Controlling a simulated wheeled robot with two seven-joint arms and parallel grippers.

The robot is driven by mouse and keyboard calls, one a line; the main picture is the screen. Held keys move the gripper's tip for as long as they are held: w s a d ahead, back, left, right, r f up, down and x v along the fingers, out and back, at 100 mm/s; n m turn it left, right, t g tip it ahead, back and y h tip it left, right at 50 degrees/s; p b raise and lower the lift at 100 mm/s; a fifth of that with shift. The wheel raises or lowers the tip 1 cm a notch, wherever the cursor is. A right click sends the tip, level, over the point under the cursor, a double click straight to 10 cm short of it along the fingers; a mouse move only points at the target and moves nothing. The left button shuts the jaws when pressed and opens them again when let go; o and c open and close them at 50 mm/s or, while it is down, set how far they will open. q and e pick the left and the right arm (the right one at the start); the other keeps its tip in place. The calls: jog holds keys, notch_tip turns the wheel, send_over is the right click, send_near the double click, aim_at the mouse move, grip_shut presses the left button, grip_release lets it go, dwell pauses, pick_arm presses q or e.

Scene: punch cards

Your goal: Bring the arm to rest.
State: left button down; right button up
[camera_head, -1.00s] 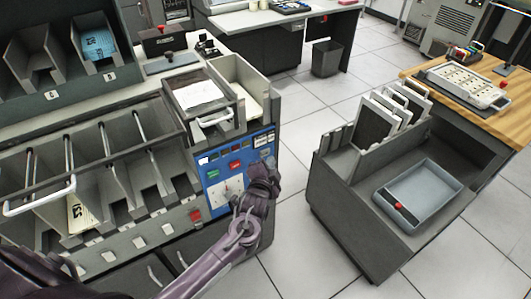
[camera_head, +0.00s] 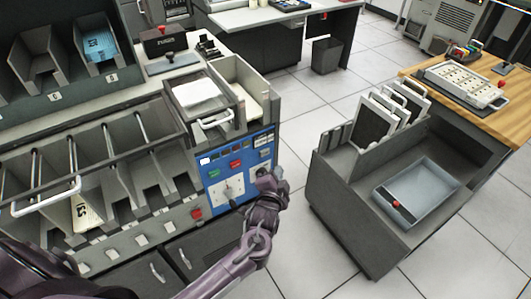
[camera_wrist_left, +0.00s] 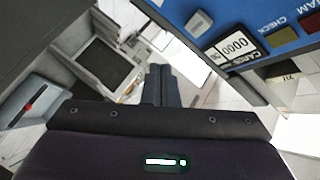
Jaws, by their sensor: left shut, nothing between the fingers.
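My left arm comes in from the lower left in the head view. My left gripper (camera_head: 268,176) is in front of the right part of the blue control panel (camera_head: 225,182), and I cannot tell there whether it touches the panel. In the left wrist view the fingers of my left gripper (camera_wrist_left: 161,82) are together with nothing between them. The blue panel (camera_wrist_left: 270,45) with a counter display fills the upper right of that view. My right gripper is not in view.
A grey cart (camera_head: 340,215) with a pale blue tray (camera_head: 440,178) stands to the right. White floor (camera_head: 300,215) is open between cart and machine. Card pockets (camera_head: 110,175) line the machine at left. A wooden table (camera_head: 515,125) is at upper right.

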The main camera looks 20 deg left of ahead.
pick_arm(q)
jog(key=s+a+f+n+g, duration=0.1)
jog(key=s+f+g, duration=0.1)
jog(key=s+f, duration=0.55)
jog(key=s+a+f+n+g+h, duration=0.1)
jog(key=s+f+g, duration=0.25)
jog(key=f, duration=0.75)
jog(key=s+a+f+n+g, duration=0.1)
jog(key=s+a+f+g, duration=0.1)
jog(key=s+f, duration=0.6)
jog(key=s+f+n+g, duration=0.1)
jog(key=s+f+g, duration=0.1)
jog(key=s+f, duration=0.3)
jog(key=s+a+f+n+g, duration=0.1)
jog(key=s+f, duration=0.4)
jog(key=s, duration=0.9)
jog(key=s+a+f+n+g+h, duration=0.1)
jog(key=s+f+n+g, duration=0.1)
jog(key=s+f, duration=0.4)
jog(key=s+g, duration=0.1)
jog(key=s, duration=0.2)
jog(key=shift+s+a+n+g, duration=0.25)
jog(key=shift+s+n+g, duration=0.05)
jog(key=shift+s+g, duration=0.05)
